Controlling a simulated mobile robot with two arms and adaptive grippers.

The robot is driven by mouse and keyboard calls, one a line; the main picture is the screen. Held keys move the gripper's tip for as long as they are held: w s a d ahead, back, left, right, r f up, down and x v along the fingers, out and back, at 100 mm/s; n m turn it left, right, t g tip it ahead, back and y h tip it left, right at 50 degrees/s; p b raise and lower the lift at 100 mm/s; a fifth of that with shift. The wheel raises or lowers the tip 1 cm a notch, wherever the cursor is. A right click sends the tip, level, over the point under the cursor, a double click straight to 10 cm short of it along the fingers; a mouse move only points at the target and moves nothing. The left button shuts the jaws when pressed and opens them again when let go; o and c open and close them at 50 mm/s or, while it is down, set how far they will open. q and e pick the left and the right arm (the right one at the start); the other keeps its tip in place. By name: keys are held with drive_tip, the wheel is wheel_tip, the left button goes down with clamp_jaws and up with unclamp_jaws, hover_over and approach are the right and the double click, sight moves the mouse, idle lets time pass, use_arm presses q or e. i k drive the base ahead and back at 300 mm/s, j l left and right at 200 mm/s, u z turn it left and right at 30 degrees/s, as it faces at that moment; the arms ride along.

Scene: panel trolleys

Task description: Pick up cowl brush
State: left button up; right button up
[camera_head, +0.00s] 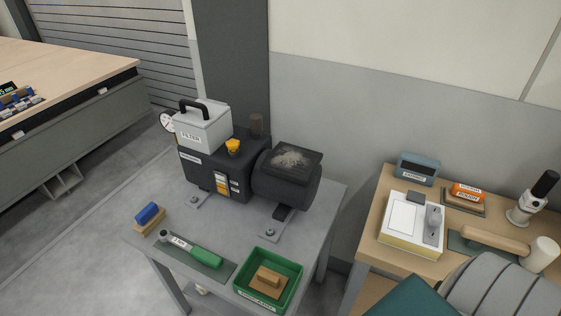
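No label in view reads cowl brush. A small wooden block with a raised grip, brush-like (268,280), lies in a green tray (292,292) at the front of the grey table. A blue-topped wooden block (149,214), also brush-like, lies at the table's left edge. A green-handled tool (205,256) with a white label lies between them on a dark mat. I cannot tell which of these is the cowl brush; bristles are not visible.
A dark pump (215,170) with a dusty-topped cowl (295,162) and a grey filter box (204,128) fills the table's back. A wooden desk (374,224) at right holds several items. Floor at left is clear.

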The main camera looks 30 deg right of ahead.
sight(149, 217)
drive_tip(key=z, duration=0.45)
drive_tip(key=i+j+z, duration=0.15)
drive_tip(key=j+z, duration=0.25)
drive_tip(key=i+j+z, duration=0.1)
drive_tip(key=z, duration=0.3)
drive_tip(key=j+z, duration=0.4)
